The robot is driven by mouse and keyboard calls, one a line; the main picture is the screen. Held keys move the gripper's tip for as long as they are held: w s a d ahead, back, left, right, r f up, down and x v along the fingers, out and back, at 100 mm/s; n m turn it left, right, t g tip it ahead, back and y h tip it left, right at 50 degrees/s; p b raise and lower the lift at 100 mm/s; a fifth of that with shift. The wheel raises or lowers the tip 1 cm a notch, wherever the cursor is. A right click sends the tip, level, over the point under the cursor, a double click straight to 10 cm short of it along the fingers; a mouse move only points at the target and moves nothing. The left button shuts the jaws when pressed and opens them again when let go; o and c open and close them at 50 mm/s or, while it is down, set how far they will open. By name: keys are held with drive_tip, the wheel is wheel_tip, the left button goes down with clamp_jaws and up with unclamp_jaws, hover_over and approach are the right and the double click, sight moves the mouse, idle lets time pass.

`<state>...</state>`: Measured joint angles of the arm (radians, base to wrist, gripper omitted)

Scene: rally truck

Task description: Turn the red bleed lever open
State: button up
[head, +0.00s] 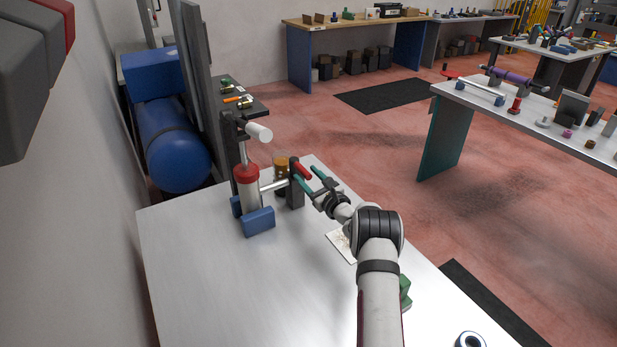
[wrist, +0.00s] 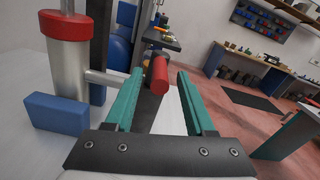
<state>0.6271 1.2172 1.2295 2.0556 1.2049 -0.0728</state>
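The red bleed lever (head: 302,171) is a short red bar on top of a dark upright block (head: 295,195) at the back of the metal table. It also shows in the wrist view (wrist: 159,75), between the two teal fingers near their tips, with a gap on each side. My gripper (head: 307,176) is open, its fingers pointing toward the lever and block. The fingers also frame the lever in the wrist view (wrist: 160,72). A pale pipe (head: 272,186) joins the block to a grey cylinder with a red collar (head: 246,173).
Blue blocks (head: 258,221) hold the cylinder's base. A white-ended handle (head: 259,131) rises above it. An amber jar (head: 281,163) stands behind the pipe. A white card (head: 341,245), green part (head: 405,292) and dark ring (head: 469,340) lie nearer. The table's left front (head: 220,290) is clear.

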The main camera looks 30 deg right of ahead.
clamp_jaws()
idle(1.2)
